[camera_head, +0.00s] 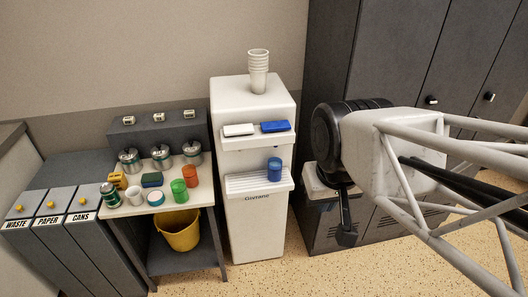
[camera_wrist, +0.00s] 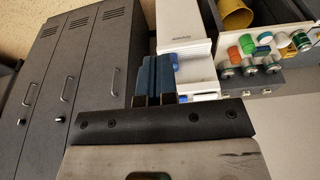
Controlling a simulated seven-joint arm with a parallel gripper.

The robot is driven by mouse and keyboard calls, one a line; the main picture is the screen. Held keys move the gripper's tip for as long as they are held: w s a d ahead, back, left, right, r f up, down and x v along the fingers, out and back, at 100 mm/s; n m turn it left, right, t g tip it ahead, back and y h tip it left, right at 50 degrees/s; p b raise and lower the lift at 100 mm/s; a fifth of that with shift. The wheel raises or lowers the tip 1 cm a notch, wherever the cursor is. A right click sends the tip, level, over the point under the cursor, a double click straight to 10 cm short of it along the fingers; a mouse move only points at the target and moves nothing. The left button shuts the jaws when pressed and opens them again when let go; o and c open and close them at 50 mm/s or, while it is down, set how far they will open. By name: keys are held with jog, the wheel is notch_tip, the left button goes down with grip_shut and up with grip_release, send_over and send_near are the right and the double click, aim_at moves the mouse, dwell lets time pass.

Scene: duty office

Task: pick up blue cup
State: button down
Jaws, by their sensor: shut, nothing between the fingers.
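The blue cup (camera_head: 274,169) stands upright on the ledge of the white water dispenser (camera_head: 257,222) in the head view. In the wrist view a blue patch (camera_wrist: 174,58) beside the fingers appears to be the cup, mostly hidden behind them. My gripper (camera_head: 346,237) points down to the right of the dispenser in the head view, apart from the cup. Its two dark blue fingers (camera_wrist: 155,60) are together and empty in the wrist view.
Stacked white cups (camera_head: 258,72) stand on top. A table (camera_head: 144,208) with cans, cups and jars is left; dark lockers (camera_head: 400,60) are right.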

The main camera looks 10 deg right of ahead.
dwell(0.3)
jog(key=shift+c, duration=0.9)
grip_release()
jog(key=n+t+y, duration=0.2)
jog(key=n+t, duration=0.1)
jog(key=t, duration=0.6)
send_over(279, 170)
jog(key=s+d, duration=0.3)
jog(key=s, duration=0.4)
notch_tip(279, 170, down, 20)
jog(key=w+f+y, duration=0.1)
jog(key=f, duration=0.1)
jog(key=f+n+t+y, duration=0.1)
jog(key=f, duration=0.2)
jog(key=w+f+y, duration=0.1)
jog(key=f, duration=0.2)
jog(key=shift+w+a+f+n+t, duration=0.25)
jog(key=shift+w+a+n+t, duration=0.05)
jog(key=shift+w+a, duration=0.1)
jog(key=shift+a+f+y, duration=0.1)
jog(key=shift+f+y, duration=0.4)
jog(key=shift+f, duration=0.1)
